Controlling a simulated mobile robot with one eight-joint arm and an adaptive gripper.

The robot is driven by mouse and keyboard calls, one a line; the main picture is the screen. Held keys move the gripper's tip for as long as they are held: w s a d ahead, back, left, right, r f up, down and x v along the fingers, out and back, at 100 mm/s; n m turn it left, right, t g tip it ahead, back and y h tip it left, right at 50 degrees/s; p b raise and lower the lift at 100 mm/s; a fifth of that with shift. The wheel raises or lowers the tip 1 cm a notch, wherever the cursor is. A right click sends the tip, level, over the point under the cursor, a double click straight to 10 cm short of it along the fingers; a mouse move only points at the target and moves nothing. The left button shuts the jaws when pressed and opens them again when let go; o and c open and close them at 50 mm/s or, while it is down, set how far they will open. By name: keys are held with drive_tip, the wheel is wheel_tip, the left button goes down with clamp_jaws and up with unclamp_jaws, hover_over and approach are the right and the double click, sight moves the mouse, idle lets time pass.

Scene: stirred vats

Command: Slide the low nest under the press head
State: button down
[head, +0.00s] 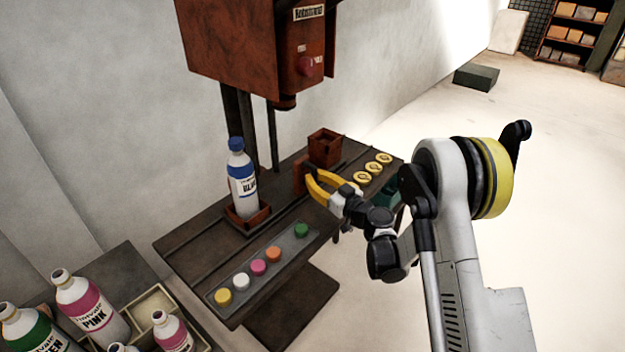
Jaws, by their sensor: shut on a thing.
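A low, rust-brown nest (236,225) stands on the dark press table (190,250), with a white bottle with a blue cap and blue label (241,180) upright in it. The press head (284,102) hangs from the red press body, above and behind, to the right of the bottle. A taller rust-brown box with an open top (324,150) stands at the back of the table. My gripper (308,178), with yellow fingers, is shut on a rust-brown piece (299,179) in front of that box. I cannot tell whether the piece joins the box.
A grey strip with several coloured caps (259,267) lies along the table's front. Several yellow discs (372,167) lie at the right end, near a green block (383,194). Pink and green bottles (90,305) and a divided tray (155,304) stand at lower left. Rails run along the table.

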drive_tip(key=w+d, duration=0.3)
drive_tip(key=w, duration=0.1)
drive_tip(key=w+d, duration=0.4)
drive_tip(key=w, duration=0.1)
drive_tip(key=w+d+b, duration=0.1)
drive_tip(key=w+d, duration=0.2)
drive_tip(key=w, duration=0.1)
drive_tip(key=shift+w+d, duration=0.35)
drive_tip(key=shift+d, duration=0.05)
drive_tip(key=c, duration=1.4)
unclamp_jaws()
drive_tip(key=shift+w+d, duration=0.1)
drive_tip(key=shift+d, duration=0.15)
drive_tip(key=shift+a, duration=0.15)
drive_tip(key=v, duration=1.2)
